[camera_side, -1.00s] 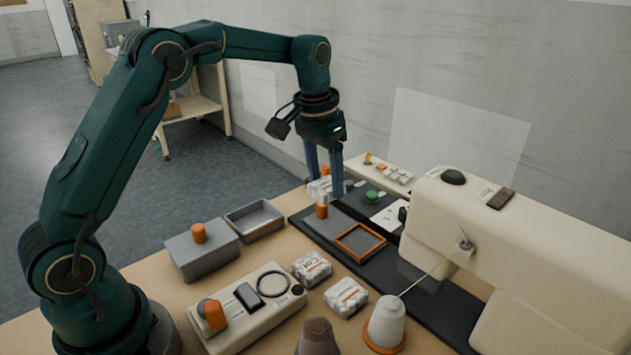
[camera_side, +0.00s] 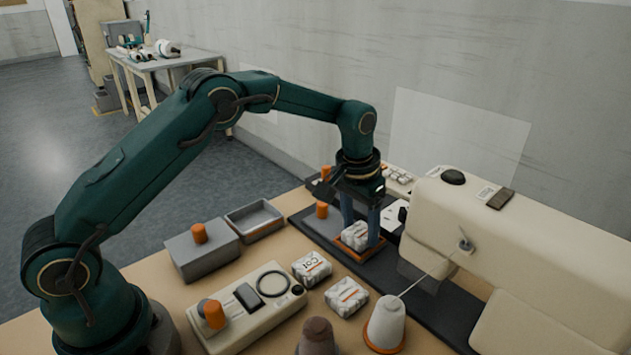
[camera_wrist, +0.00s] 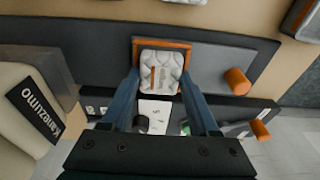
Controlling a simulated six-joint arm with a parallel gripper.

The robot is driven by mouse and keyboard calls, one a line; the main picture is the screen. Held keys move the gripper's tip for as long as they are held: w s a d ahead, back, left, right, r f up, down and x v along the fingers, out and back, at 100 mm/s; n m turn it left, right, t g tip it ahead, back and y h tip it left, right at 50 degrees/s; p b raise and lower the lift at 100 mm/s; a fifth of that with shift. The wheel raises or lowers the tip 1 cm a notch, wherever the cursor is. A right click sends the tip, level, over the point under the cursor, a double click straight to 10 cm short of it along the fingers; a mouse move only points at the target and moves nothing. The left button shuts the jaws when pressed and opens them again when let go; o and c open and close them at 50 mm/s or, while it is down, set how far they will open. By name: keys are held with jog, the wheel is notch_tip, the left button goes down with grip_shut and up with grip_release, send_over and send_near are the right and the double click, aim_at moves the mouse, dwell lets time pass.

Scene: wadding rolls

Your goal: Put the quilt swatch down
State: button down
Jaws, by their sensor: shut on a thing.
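The quilt swatch (camera_side: 355,234) is a small white quilted block with printed marks. My gripper (camera_side: 360,232) is shut on it, with one blue finger at each side. In the side view the swatch sits low, at the orange square frame (camera_side: 347,249) on the dark machine bed. In the wrist view the swatch (camera_wrist: 160,77) shows between the fingers, within the outline of the orange frame (camera_wrist: 136,50). I cannot tell whether its underside touches the surface inside the frame.
Two more quilted blocks (camera_side: 311,268) (camera_side: 346,297) lie on the table in front. The cream sewing machine (camera_side: 500,240) stands close on the right. An orange peg (camera_side: 322,210) stands left of the frame. A grey open tray (camera_side: 254,219) lies farther left.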

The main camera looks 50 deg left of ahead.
aim_at(354, 235)
jog(key=shift+f, duration=0.1)
jog(key=shift+c, duration=0.7)
grip_release()
jog(key=s+r, duration=0.3)
jog(key=r, duration=0.5)
jog(key=s+r, duration=0.3)
jog(key=r, duration=0.5)
jog(key=s+a+f+t, duration=0.1)
jog(key=s+t, duration=0.1)
jog(key=s, duration=0.7)
jog(key=s+a+f+t, duration=0.1)
jog(key=s+f, duration=0.1)
jog(key=s, duration=0.8)
jog(key=shift+f+t, duration=0.15)
jog(key=shift+t, duration=0.25)
